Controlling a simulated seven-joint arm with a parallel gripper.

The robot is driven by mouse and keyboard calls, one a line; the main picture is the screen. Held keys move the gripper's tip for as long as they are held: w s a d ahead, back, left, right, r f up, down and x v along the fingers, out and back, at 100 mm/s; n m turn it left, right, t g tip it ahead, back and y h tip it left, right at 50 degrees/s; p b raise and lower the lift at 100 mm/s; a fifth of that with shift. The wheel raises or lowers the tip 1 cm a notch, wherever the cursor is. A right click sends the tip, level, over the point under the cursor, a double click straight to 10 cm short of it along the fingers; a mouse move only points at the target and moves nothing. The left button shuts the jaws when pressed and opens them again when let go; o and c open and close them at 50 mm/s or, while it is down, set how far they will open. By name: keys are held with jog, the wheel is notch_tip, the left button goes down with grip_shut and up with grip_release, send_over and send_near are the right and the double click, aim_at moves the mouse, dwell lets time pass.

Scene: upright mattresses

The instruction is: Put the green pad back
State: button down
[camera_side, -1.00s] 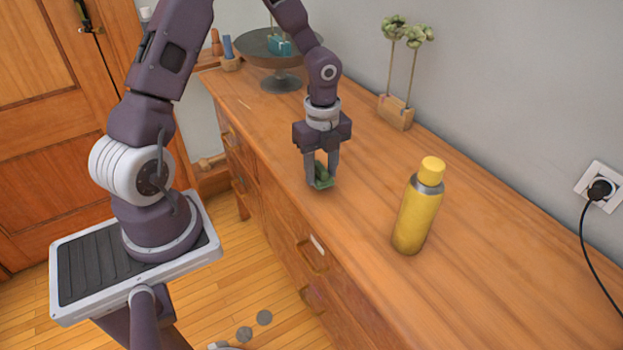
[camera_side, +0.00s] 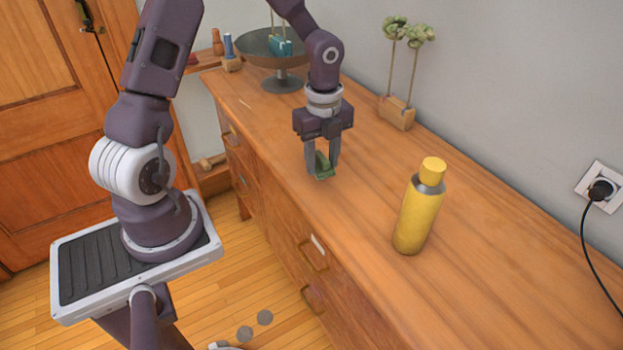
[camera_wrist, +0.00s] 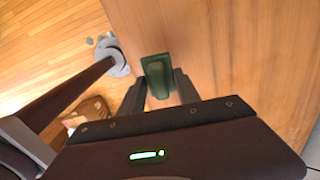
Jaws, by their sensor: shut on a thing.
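The green pad (camera_side: 323,166) is between the two fingers of my gripper (camera_side: 321,168), near the left edge of the wooden dresser top. In the wrist view the green pad (camera_wrist: 157,76) has a raised, rounded middle on a flatter green part, and the fingers of my gripper (camera_wrist: 160,88) sit on either side of it. My gripper is shut on it and points down. The pad is at or just above the wood; I cannot tell if it touches.
A yellow bottle (camera_side: 418,208) stands upright on the dresser top (camera_side: 480,270). A wooden block with two green-topped stems (camera_side: 397,112) stands by the wall. A grey pedestal bowl (camera_side: 282,80) holding a teal thing is at the far end. Wood between gripper and bottle is clear.

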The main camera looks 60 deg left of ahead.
jog(key=w+d, duration=0.3)
jog(key=w, duration=0.5)
jog(key=r+n, duration=0.1)
jog(key=r, duration=0.1)
send_over(388, 187)
jog(key=shift+s+f, duration=0.1)
jog(key=shift+f, duration=3.3)
jog(key=shift+f, duration=0.65)
jog(key=c, duration=0.8)
grip_release()
jog(key=shift+r, duration=0.1)
